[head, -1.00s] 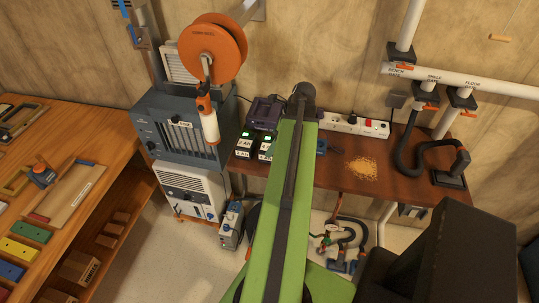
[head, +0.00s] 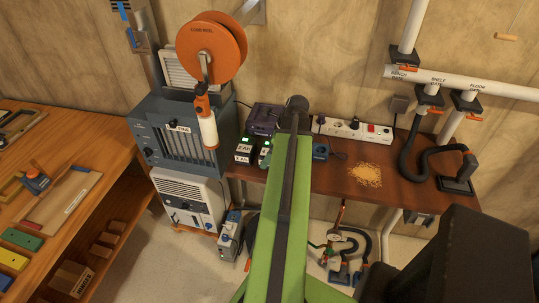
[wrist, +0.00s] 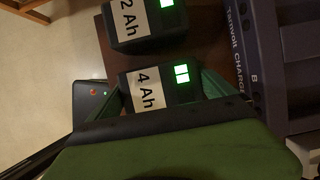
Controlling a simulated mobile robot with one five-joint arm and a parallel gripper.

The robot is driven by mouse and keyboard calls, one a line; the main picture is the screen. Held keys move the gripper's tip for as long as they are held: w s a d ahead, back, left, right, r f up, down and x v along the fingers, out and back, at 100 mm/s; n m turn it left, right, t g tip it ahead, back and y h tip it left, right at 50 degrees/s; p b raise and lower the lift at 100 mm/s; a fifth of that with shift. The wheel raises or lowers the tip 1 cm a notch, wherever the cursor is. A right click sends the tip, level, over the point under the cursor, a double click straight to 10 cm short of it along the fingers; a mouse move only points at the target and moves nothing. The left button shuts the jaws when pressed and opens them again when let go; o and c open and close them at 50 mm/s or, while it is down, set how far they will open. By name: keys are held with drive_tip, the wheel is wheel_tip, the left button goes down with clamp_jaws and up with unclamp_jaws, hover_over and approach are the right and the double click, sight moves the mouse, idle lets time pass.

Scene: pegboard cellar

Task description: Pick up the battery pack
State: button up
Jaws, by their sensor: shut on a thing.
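In the wrist view, a dark battery pack (wrist: 183,94) with a white "4 Ah" label and green lights sits between the green fingers of my gripper (wrist: 163,86). The gripper is shut on this pack. A second dark battery pack (wrist: 153,25), labelled "2 Ah" and also lit green, lies just beyond it. In the head view, the 2 Ah pack (head: 244,150) stands on the brown bench, and the 4 Ah pack (head: 264,151) is mostly hidden behind my green arm. The gripper is hidden there. I cannot tell whether the held pack is off the bench.
A dark charger (wrist: 247,65) stands close on the right in the wrist view. In the head view, a white power strip (head: 352,128), a sawdust pile (head: 365,174) and a black hose (head: 413,155) are on the bench's right side. An orange cord reel (head: 211,45) hangs at left.

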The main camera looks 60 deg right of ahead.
sight(265, 149)
drive_tip(key=shift+r+p, duration=0.6)
drive_tip(key=shift+r, duration=0.05)
wheel_tip(265, 149, up, 4)
drive_tip(key=p, duration=0.4)
drive_tip(key=shift+s, duration=0.1)
drive_tip(key=s+d+r+p, duration=0.1)
drive_tip(key=s+r+p, duration=0.1)
drive_tip(key=s, duration=0.1)
drive_tip(key=s+d+r+p, duration=0.1)
drive_tip(key=s, duration=0.3)
drive_tip(key=s+d+r+p, duration=0.1)
drive_tip(key=s+r+p, duration=0.1)
drive_tip(key=s, duration=0.1)
drive_tip(key=shift+s+r+p, duration=0.15)
drive_tip(key=shift+r+p, duration=0.15)
drive_tip(key=shift+s+d+r, duration=0.1)
drive_tip(key=shift+s+d, duration=0.05)
drive_tip(key=shift+s, duration=0.2)
